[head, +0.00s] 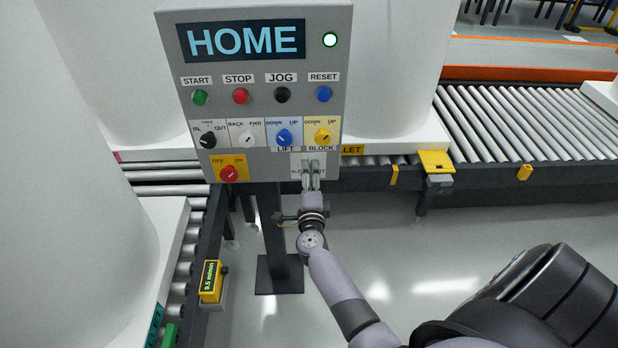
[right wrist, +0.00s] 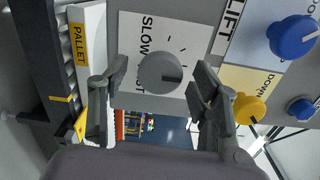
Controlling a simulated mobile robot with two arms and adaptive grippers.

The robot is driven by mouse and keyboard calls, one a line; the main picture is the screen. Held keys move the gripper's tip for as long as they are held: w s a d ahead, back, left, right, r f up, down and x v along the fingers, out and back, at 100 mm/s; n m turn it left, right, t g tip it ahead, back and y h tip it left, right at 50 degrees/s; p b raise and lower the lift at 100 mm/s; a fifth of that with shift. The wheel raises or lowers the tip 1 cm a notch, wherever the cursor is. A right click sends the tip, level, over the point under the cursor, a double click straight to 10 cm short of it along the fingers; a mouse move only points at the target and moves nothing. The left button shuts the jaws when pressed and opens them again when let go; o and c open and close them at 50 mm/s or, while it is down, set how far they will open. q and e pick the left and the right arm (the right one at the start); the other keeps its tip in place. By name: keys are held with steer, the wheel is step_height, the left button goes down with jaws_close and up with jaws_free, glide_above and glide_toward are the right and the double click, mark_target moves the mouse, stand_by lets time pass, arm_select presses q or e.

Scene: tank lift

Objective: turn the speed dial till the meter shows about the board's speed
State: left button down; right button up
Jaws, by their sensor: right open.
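The grey round speed dial (right wrist: 163,73) sits on a white label with "SLOW" and tick marks, shown sideways in the right wrist view. A dark mark on the dial points to the right there. My right gripper (right wrist: 160,90) is open, with one finger on each side of the dial; I cannot tell whether they touch it. In the head view my right gripper (head: 312,168) is at the panel's lower right corner and hides the dial. The yellow meter (head: 210,281) by the left conveyor seems to read 9.5 m/min. My left gripper is not in view.
The blue lift knob (head: 283,138) and yellow block knob (head: 322,136) are just above the gripper. Roller conveyors (head: 520,118) and large white tanks (head: 95,200) surround the panel.

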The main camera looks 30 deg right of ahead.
steer(key=v, duration=1.2)
steer(key=s+a+f+n+y, duration=0.1)
steer(key=a+f+n+y, duration=0.35)
steer(key=f, duration=0.45)
steer(key=s+a+f+n+y, duration=0.1)
steer(key=a+f+n+y, duration=0.25)
steer(key=f+n, duration=0.35)
steer(key=s+a+f+n+g+y, duration=0.1)
steer(key=s+a+f+n+g, duration=0.2)
steer(key=s+f, duration=0.35)
steer(key=s+a+f+n+g+y, duration=0.15)
steer(key=s+f+n, duration=0.25)
steer(key=f, duration=0.6)
steer(key=s+d+f+n+g, duration=0.1)
steer(key=s+f+n+g, duration=0.2)
steer(key=s, duration=0.6)
steer(key=s+d+f+n+g, duration=0.2)
steer(key=s+f, duration=0.4)
steer(key=s, duration=0.4)
steer(key=s+d+f+n+g, duration=0.2)
steer(key=s+f+n+g, duration=0.2)
steer(key=s, duration=0.6)
steer(key=shift+d+f+g+h, duration=0.25)
steer(key=shift+f+g+h, duration=0.15)
steer(key=shift+f, duration=0.35)
